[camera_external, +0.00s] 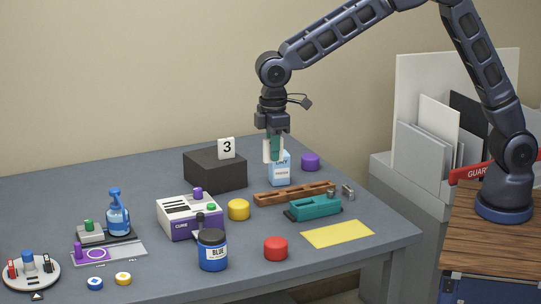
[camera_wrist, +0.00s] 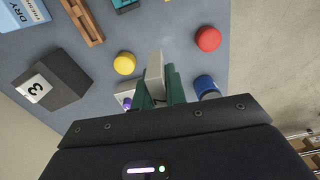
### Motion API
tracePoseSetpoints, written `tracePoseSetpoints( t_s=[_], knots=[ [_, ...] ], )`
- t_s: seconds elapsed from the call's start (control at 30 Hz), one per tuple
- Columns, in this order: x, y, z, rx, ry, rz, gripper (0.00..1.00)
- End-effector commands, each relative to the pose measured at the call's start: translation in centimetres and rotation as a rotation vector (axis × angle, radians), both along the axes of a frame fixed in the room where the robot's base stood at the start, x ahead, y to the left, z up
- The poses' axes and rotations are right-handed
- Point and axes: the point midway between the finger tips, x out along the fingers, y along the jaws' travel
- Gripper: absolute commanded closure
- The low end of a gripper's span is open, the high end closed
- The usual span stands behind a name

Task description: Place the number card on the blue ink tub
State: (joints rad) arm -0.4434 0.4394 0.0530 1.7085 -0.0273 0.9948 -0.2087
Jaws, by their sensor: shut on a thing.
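The white number card (camera_external: 227,148) with a black 3 stands on the dark box (camera_external: 208,174) at the back. It also shows in the wrist view (camera_wrist: 36,88), on that box. The blue ink tub (camera_external: 212,257), with a dark lid and a BLUE label, stands near the table's front edge; its blue side shows in the wrist view (camera_wrist: 204,84). My gripper (camera_external: 273,150) is above the table at the back, right of the card and apart from it. Its green fingers are shut on a pale block (camera_wrist: 154,72), whose kind I cannot tell.
A light-blue carton (camera_external: 279,172) stands just below my gripper. A brown rack (camera_external: 295,193), teal tool (camera_external: 314,208), yellow cylinder (camera_external: 238,210) and red cylinder (camera_external: 276,248) lie between there and the tub. A purple-white machine (camera_external: 185,219) stands behind the tub.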

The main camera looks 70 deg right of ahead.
Motion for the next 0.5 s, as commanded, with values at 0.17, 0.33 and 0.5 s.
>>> tracePoseSetpoints(
  t_s=[0.17,0.33,0.5],
  knots=[
    [2.6,4.5,1.8,0.002,-0.002,0.019,1.00],
    [5.1,9.9,3.9,0.002,-0.002,0.038,1.00],
    [6.8,15.0,6.0,0.002,-0.002,0.053,1.00]
  ],
)
